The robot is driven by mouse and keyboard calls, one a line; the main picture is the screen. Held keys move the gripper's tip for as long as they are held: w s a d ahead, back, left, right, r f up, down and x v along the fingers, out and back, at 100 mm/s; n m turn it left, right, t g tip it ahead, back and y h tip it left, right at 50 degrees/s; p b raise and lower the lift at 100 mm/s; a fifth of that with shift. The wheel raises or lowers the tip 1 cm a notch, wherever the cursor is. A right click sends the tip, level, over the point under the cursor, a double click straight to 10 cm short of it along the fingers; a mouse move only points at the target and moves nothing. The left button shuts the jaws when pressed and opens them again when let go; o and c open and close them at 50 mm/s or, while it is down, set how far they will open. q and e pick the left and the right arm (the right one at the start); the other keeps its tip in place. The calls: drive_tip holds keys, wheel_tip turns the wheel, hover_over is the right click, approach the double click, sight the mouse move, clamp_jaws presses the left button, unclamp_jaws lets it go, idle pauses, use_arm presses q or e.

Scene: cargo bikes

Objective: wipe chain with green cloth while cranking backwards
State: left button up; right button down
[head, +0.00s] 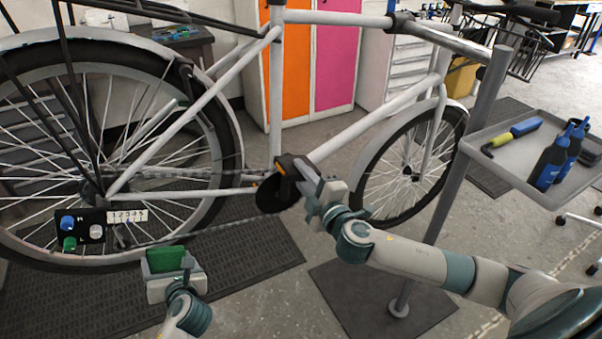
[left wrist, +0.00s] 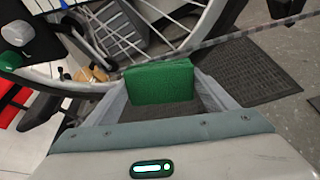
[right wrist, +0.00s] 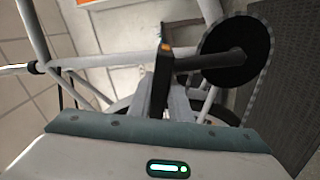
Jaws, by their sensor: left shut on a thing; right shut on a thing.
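The green cloth (head: 165,260) is a thick block held upright in my left gripper (head: 168,268). In the left wrist view the cloth (left wrist: 160,82) sits between both fingers. The bike's chain (head: 200,172) runs from the rear wheel to the dark chainring (head: 271,194); the cloth is below and in front of it, apart from it. My right gripper (head: 303,180) is shut on the black pedal (head: 288,166) with orange ends. The right wrist view shows the pedal (right wrist: 163,72) between the fingers, and the crank arm (right wrist: 208,60) leading to the chainring (right wrist: 236,48).
A grey post (head: 458,170) carries a tray (head: 545,197) with blue bottles (head: 553,158) and a yellow-blue tool at right. A small control box (head: 95,226) with knobs is left of the cloth. The rear wheel (head: 60,262) stands behind; dark mats cover the floor.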

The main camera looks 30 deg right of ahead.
use_arm(q)
drive_tip(key=shift+s, duration=0.75)
use_arm(e)
drive_tip(key=shift+w+d+r, duration=0.1)
drive_tip(key=shift+r, duration=0.3)
drive_tip(key=c, duration=1.7)
unclamp_jaws()
drive_tip(key=shift+c, duration=0.2)
drive_tip(key=shift+o, duration=1)
drive_tip(key=shift+f, duration=0.3)
